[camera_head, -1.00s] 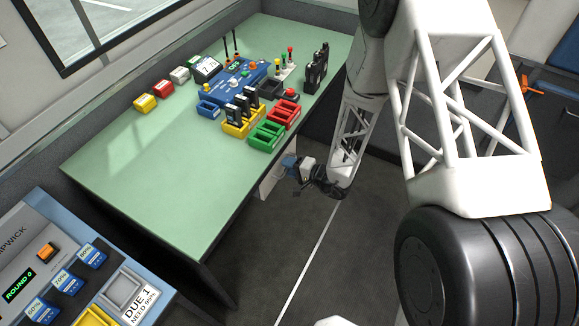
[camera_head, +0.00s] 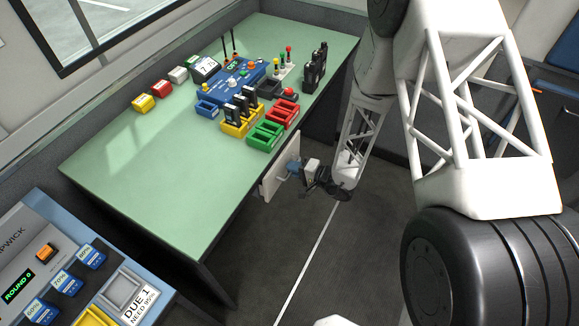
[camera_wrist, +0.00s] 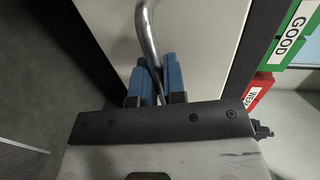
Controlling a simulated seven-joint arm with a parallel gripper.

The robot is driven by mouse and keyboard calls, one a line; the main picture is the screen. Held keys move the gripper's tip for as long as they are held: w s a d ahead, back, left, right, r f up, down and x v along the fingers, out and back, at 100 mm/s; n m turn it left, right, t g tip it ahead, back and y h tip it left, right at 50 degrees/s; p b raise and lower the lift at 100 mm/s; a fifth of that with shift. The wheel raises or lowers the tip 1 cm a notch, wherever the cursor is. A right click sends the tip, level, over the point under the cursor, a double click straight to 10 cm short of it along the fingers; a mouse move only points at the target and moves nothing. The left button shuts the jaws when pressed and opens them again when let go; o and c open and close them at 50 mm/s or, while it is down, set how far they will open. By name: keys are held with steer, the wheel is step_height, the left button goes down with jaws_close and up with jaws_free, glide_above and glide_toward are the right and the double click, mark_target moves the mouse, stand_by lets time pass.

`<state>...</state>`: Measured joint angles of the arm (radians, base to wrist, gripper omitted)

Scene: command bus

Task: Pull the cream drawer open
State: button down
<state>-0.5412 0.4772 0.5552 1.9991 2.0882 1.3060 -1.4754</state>
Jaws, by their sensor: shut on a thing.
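The cream drawer (camera_head: 275,172) shows under the right edge of the green-topped desk in the head view, its front standing out from the desk. In the wrist view its cream front (camera_wrist: 195,40) fills the middle. A curved metal handle (camera_wrist: 147,30) stands on that front. My gripper (camera_head: 298,168) is at the drawer front. In the wrist view its blue fingers (camera_wrist: 156,80) are shut on the handle. The inside of the drawer is hidden in both views.
The green desk (camera_head: 150,170) carries a blue console (camera_head: 235,92), yellow bins, green bins (camera_head: 266,135) and red bins (camera_head: 285,112). A panel with blue blocks (camera_head: 67,282) stands at the lower left. The floor (camera_head: 300,240) before the drawer is clear.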

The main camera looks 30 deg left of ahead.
steer(key=f+v, duration=0.2)
steer(key=v, duration=0.9)
steer(key=shift+d, duration=0.3)
steer(key=shift+w, duration=0.1)
steer(key=c, duration=1.2)
jaws_free()
steer(key=shift+f, duration=0.1)
steer(key=shift+d, duration=0.15)
steer(key=shift+v, duration=3.75)
